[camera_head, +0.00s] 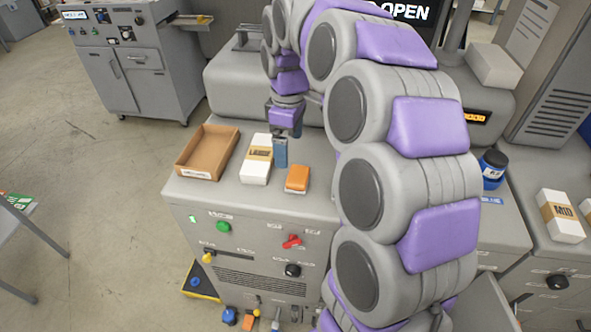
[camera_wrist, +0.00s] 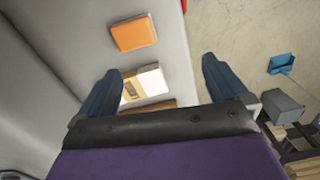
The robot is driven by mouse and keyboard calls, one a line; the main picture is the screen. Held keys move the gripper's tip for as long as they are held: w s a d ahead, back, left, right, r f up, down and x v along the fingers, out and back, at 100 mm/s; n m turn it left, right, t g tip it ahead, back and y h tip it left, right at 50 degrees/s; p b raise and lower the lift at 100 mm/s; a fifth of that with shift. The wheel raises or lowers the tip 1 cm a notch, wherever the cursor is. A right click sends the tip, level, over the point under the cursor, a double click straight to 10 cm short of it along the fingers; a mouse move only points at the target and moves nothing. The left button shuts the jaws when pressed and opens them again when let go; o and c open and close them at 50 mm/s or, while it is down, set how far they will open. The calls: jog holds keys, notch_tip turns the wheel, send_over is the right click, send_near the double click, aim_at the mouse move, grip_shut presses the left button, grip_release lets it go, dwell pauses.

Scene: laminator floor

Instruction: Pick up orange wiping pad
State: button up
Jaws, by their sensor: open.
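The orange wiping pad (camera_head: 297,179) lies on the grey machine top, near its front edge and right of a white labelled block. In the wrist view the pad (camera_wrist: 133,34) shows as an orange rounded square on the grey surface, beyond the fingertips and apart from them. My gripper (camera_head: 281,152) is just behind the pad in the head view, with its blue finger pointing down. In the wrist view my gripper (camera_wrist: 160,72) is open, its two blue fingers spread wide with nothing held between them.
A white block with a brown label band (camera_head: 256,170) lies left of the pad, and an open cardboard tray (camera_head: 186,172) is farther left. A blue jar (camera_head: 493,163) and a white MID block (camera_head: 562,228) are on the right. The machine's front panel has knobs and buttons.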

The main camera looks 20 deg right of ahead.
jog(key=w+d+r+n+p, duration=0.1)
jog(key=w+d, duration=0.3)
jog(key=b, duration=0.2)
send_over(298, 175)
jog(key=f, duration=1.1)
jog(key=shift+w+f, duration=0.15)
jog(key=shift+w, duration=0.1)
jog(key=shift+s+d+f, duration=0.1)
jog(key=shift+d+f, duration=0.05)
jog(key=shift+f, duration=0.45)
notch_tip(298, 175, down, 5)
jog(key=shift+r+b, duration=0.15)
jog(key=shift+b, duration=0.3)
jog(key=c, duration=0.7)
